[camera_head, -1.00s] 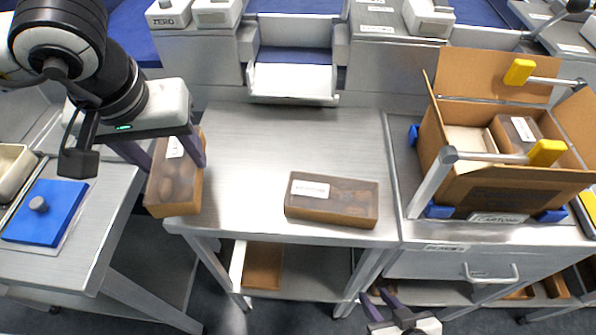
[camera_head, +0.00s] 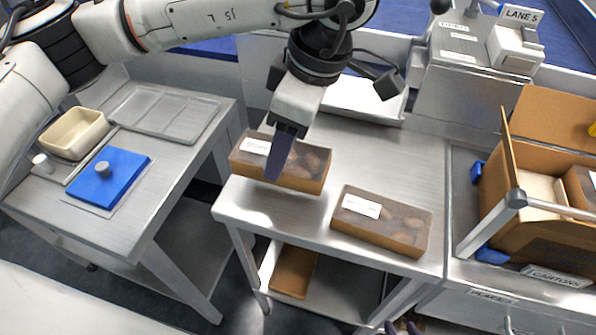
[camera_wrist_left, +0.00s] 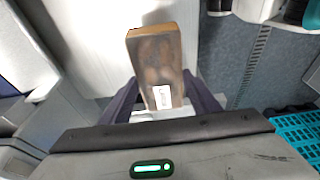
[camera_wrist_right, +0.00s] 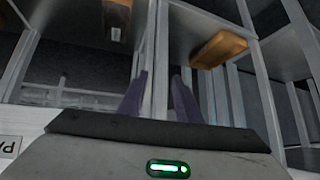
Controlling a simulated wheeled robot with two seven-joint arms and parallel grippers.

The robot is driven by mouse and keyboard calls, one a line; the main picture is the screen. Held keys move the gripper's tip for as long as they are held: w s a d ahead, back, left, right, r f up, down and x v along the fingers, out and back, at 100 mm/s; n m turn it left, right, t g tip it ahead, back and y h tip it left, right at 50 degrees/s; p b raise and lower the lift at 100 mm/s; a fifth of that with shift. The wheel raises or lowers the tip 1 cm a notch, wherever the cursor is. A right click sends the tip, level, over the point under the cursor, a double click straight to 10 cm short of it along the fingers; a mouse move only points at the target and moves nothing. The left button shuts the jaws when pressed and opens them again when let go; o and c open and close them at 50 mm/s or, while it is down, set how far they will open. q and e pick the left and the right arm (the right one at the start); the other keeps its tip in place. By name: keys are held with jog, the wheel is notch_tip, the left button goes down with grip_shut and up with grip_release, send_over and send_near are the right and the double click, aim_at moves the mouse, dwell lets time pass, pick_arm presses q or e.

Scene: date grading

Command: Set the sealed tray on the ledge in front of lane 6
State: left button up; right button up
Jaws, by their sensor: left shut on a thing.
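My left gripper (camera_head: 283,150) is shut on a sealed tray (camera_head: 312,168), a brown box with a clear lid, dark dates and a white label. In the head view this tray is over the left end of the steel ledge (camera_head: 345,150); I cannot tell whether it touches. In the left wrist view the same tray (camera_wrist_left: 157,62) sits between both fingers. A second sealed tray (camera_head: 405,232) lies on the ledge to the right. My right gripper (camera_wrist_right: 160,82) is open and empty, low in front of the ledge. No lane 6 sign is readable; a LANE 5 sign (camera_head: 523,15) is at top right.
An open carton (camera_head: 545,235) stands on the right-hand bench. A side table (camera_head: 190,150) at left bears a blue block (camera_head: 122,180), a beige bowl (camera_head: 75,133) and a grey divided tray (camera_head: 165,108). A brown box (camera_head: 293,272) is on the shelf below. The ledge's middle back is clear.

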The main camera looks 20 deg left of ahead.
aim_at(285, 168)
pick_arm(q)
jog(key=shift+f, duration=2.7)
jog(key=o, duration=1.2)
jog(key=shift+c, duration=0.2)
jog(key=shift+r, duration=0.1)
jog(key=v, duration=1.2)
jog(key=shift+s, duration=0.1)
